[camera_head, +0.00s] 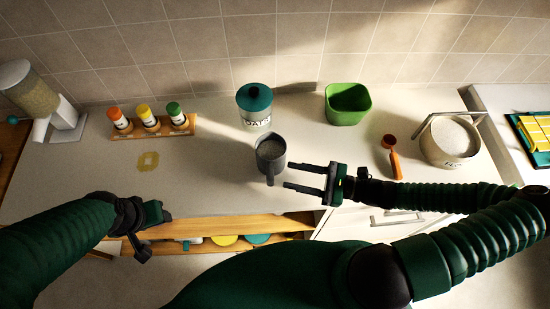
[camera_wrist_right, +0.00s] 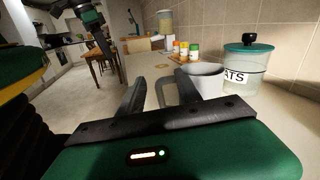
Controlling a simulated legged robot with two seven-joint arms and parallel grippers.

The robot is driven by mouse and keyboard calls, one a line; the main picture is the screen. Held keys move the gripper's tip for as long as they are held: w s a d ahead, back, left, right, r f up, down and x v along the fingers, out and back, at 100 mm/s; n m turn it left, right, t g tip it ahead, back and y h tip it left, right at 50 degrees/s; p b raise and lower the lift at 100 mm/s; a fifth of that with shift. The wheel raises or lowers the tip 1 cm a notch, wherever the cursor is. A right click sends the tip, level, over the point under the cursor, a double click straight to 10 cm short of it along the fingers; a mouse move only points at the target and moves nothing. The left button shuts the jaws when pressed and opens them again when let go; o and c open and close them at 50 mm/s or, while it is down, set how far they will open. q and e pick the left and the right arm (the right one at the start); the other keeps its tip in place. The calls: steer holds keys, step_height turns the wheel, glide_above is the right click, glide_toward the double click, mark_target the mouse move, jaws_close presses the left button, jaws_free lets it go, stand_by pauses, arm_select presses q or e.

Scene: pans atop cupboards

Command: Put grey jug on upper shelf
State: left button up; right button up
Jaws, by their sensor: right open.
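The grey jug (camera_head: 271,153) stands upright on the counter, with its handle toward my side. In the right wrist view the jug (camera_wrist_right: 205,78) is just ahead and its handle shows between the fingers. My right gripper (camera_head: 288,176) is open and empty, with its fingertips just right of the handle; I cannot tell whether they touch it. My left gripper (camera_head: 148,228) is over the counter's front edge at left, its jaw opening unclear. Wooden shelving (camera_head: 220,228) shows below the counter edge, with plates in it; which board is the upper shelf is unclear.
A teal-lidded jar (camera_head: 254,106) stands behind the jug and a green container (camera_head: 347,104) behind right. A spice rack (camera_head: 152,129) is at left. An orange scoop (camera_head: 393,158) and a pot (camera_head: 450,142) are at right. The counter left of the jug is mostly clear.

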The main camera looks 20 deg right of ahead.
mark_target(269, 183)
steer(key=f, duration=0.6)
steer(key=shift+s+d+f, duration=0.15)
steer(key=shift+d+f, duration=0.1)
steer(key=shift+f, duration=0.15)
steer(key=shift+a+f, duration=0.1)
steer(key=shift+a, duration=0.2)
steer(key=p+x, duration=0.1)
steer(key=x, duration=0.6)
steer(key=shift+a, duration=0.2)
steer(key=shift+d, duration=0.15)
steer(key=shift+d+f, duration=0.1)
steer(key=shift+d, duration=0.1)
steer(key=c, duration=0.4)
jaws_close()
steer(key=shift+a, duration=0.15)
